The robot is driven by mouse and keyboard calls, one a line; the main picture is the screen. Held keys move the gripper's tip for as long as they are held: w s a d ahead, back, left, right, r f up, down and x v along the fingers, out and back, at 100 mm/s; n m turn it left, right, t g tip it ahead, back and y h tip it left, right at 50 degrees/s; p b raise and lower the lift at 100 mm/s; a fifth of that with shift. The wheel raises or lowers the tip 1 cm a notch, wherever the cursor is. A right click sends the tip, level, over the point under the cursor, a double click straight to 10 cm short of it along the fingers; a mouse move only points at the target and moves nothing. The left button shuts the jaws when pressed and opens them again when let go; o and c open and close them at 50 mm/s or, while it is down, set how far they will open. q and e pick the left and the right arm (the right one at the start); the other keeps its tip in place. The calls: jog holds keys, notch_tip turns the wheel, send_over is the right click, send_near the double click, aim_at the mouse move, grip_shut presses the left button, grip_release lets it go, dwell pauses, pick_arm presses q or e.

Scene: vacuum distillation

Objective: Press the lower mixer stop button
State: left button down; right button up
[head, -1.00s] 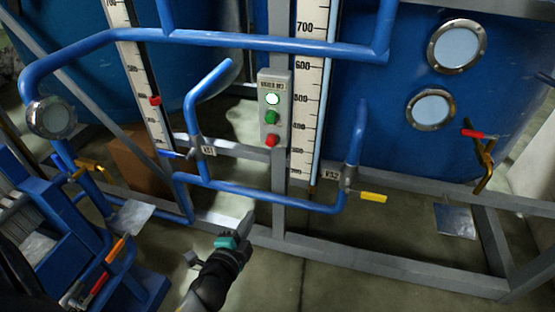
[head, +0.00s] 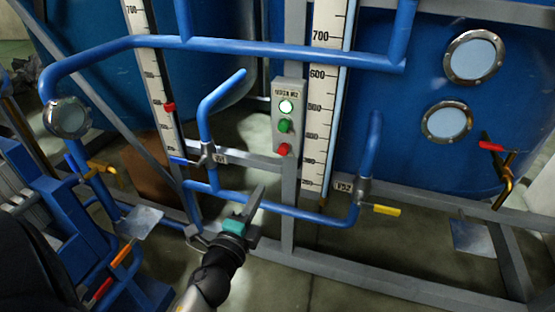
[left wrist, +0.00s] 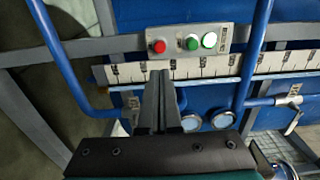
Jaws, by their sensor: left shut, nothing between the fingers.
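The mixer control box (head: 288,118) is a grey panel on a vertical frame post in the head view. It carries a lit white lamp (head: 286,106) on top, a green button (head: 284,126) in the middle and a red stop button (head: 283,149) at the bottom. My left gripper (head: 258,196) is shut and empty, below and a little left of the red button, apart from it. In the left wrist view the box (left wrist: 187,40) lies sideways beyond the closed fingers (left wrist: 160,88), with the red button (left wrist: 158,47) at its left end. My right gripper is not in view.
Blue pipes (head: 270,207) run below the box, with a yellow-handled valve (head: 381,209) at right. Another blue pipe (head: 260,50) crosses above. Level scales (head: 322,100) stand beside the box. Blue tanks (head: 400,90) stand behind. The floor is open in front of the frame.

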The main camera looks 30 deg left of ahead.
pick_arm(q)
send_near(281, 152)
jog(key=x, duration=0.5)
jog(key=shift+w+f+b, duration=0.1)
jog(key=shift+w+b, duration=0.1)
jog(key=shift+b, duration=0.15)
jog(key=shift+w, duration=0.35)
jog(key=shift+w+a, duration=0.15)
jog(key=shift+w, duration=0.2)
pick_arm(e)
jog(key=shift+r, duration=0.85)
pick_arm(q)
jog(key=shift+w, duration=0.1)
